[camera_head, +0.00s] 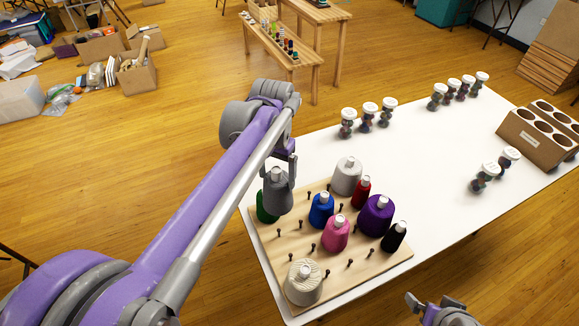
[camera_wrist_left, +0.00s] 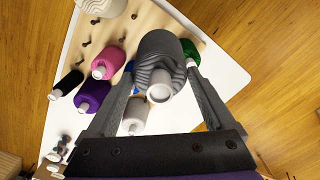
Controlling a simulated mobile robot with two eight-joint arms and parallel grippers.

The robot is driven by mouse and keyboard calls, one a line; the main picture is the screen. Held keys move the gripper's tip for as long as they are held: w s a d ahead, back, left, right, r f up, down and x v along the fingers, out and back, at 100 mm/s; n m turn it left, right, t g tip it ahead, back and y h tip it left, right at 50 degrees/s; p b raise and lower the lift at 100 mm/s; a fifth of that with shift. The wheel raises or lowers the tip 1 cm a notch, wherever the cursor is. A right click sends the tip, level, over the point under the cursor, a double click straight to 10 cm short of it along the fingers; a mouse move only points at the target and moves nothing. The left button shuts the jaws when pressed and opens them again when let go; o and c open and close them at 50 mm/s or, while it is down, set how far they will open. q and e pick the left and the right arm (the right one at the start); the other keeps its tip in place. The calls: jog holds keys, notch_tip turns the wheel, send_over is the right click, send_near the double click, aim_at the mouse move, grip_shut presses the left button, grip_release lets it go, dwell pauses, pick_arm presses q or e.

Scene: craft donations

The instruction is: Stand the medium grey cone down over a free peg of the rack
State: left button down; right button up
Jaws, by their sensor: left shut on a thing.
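The medium grey cone (camera_head: 278,194) is upright over the far-left part of the wooden rack (camera_head: 385,277). My left gripper (camera_head: 291,165) is shut on it from above. In the left wrist view the grey cone (camera_wrist_left: 168,50) sits between the two fingers of the left gripper (camera_wrist_left: 163,77), its pale tip toward the camera. Its base hides what lies under it, so I cannot tell whether a peg is beneath. A green cone (camera_head: 264,208) is close beside it, partly hidden. Free pegs stand in the rack, such as one peg (camera_head: 313,248). My right gripper (camera_head: 440,310) is at the bottom edge, partly cut off.
Blue (camera_head: 321,211), pink (camera_head: 335,234), purple (camera_head: 376,216), red (camera_head: 362,193), black (camera_head: 394,237), white (camera_head: 347,177) and cream (camera_head: 303,284) cones stand on the rack. Several lidded jars (camera_head: 370,114) and a cardboard holder (camera_head: 540,137) occupy the white table (camera_head: 420,150).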

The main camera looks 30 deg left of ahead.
pick_arm(q)
jog(key=shift+s+a+f+b, duration=0.1)
jog(key=shift+s+f+b, duration=0.25)
jog(key=shift+f, duration=0.35)
notch_tip(320, 180, down, 11)
jog(key=b, duration=0.6)
jog(key=shift+w+f, duration=0.15)
jog(key=shift+f, duration=0.05)
pick_arm(e)
jog(key=s+f, duration=0.4)
jog(key=f, duration=0.5)
jog(key=shift+g, duration=0.4)
jog(key=shift+a+f, duration=0.1)
jog(key=shift+f, duration=0.1)
pick_arm(q)
jog(key=shift+f+b, duration=1.8)
jog(key=shift+f, duration=1.05)
pick_arm(e)
jog(key=shift+s+f, duration=0.2)
jog(key=shift+f, duration=0.8)
jog(key=shift+s+f, duration=0.2)
jog(key=shift+f, duration=0.75)
pick_arm(q)
jog(key=shift+f, duration=0.25)
pick_arm(e)
jog(key=shift+f, duration=0.15)
pick_arm(q)
grip_release()
